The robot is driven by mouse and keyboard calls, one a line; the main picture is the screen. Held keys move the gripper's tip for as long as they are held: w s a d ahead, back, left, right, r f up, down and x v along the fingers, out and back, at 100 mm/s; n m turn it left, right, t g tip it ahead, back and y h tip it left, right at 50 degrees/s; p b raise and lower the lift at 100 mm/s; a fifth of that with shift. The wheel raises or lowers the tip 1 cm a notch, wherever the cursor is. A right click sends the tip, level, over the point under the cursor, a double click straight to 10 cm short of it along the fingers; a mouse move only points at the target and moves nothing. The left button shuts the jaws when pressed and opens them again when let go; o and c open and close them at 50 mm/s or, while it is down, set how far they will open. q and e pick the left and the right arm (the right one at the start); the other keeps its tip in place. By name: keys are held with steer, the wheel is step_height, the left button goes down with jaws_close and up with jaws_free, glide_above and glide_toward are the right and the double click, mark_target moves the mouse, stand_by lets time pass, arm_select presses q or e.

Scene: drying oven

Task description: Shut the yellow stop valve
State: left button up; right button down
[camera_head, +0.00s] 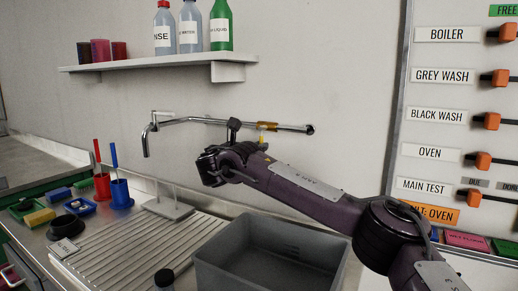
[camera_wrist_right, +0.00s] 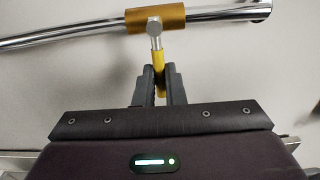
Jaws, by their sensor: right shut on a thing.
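The stop valve is a brass body (camera_wrist_right: 155,18) on a chrome pipe (camera_wrist_right: 225,14), with a short metal stem and a yellow lever (camera_wrist_right: 159,72). In the right wrist view the lever points down from the body, away from the pipe. My right gripper (camera_wrist_right: 159,80) is shut on the yellow lever, with one dark finger on each side. In the head view the brass body (camera_head: 267,126) shows on the wall pipe, and my right arm (camera_head: 310,192) reaches up to it from the lower right. My left gripper is not in view.
A grey basin (camera_head: 225,267) lies below my right arm, beside a ribbed draining board (camera_head: 130,248). A shelf (camera_head: 165,66) with bottles hangs above the pipe. Cups with brushes stand at the left.

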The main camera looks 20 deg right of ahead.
steer(key=c, duration=1.5)
jaws_free()
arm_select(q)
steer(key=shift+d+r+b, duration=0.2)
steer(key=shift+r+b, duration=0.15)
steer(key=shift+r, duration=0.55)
arm_select(e)
steer(key=v, duration=0.8)
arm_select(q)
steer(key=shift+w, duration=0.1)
arm_select(e)
steer(key=shift+w, duration=0.1)
